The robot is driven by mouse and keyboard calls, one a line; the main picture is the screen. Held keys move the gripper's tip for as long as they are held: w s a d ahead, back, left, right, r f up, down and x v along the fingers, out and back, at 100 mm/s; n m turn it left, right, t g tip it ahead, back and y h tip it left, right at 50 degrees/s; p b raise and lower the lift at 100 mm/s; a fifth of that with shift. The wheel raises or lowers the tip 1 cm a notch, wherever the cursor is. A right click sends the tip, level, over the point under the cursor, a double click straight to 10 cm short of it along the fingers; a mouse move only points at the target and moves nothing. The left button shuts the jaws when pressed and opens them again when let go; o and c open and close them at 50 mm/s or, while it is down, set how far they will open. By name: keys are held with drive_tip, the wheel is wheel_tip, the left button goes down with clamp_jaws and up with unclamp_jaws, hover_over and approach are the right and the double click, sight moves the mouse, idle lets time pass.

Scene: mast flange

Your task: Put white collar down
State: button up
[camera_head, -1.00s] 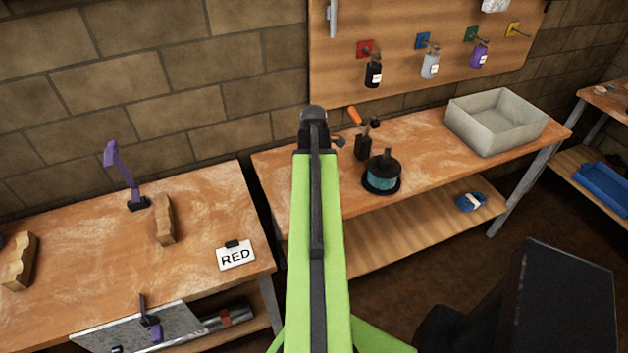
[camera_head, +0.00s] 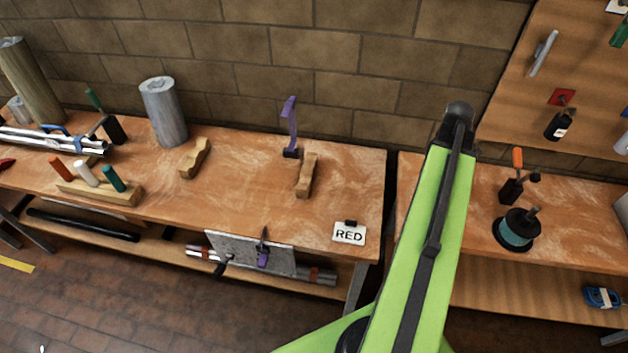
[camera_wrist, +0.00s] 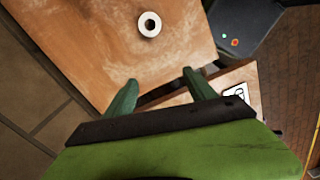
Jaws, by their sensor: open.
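The white collar (camera_wrist: 150,24) is a small white ring with a dark hole. It lies flat on a worn wooden bench top (camera_wrist: 105,45) in the wrist view, near the top edge of the picture. My gripper (camera_wrist: 160,86) has its two green fingers spread apart with nothing between them. The collar is beyond the fingertips and apart from them. In the head view my green arm reaches up at right of centre; the gripper's fingers and the collar do not show there.
A brick wall stands behind.

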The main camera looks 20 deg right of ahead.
drive_tip(key=w+a+m, duration=0.2)
drive_tip(key=w+a, duration=0.5)
drive_tip(key=a, duration=0.5)
drive_tip(key=w+a+m, duration=0.2)
drive_tip(key=w+a, duration=0.5)
drive_tip(key=a, duration=0.5)
drive_tip(key=w+a+m, duration=0.1)
drive_tip(key=a+m, duration=0.2)
drive_tip(key=a, duration=1.8)
drive_tip(key=shift+w+m, duration=0.3)
drive_tip(key=shift+w, duration=0.1)
drive_tip(key=shift+d, duration=0.1)
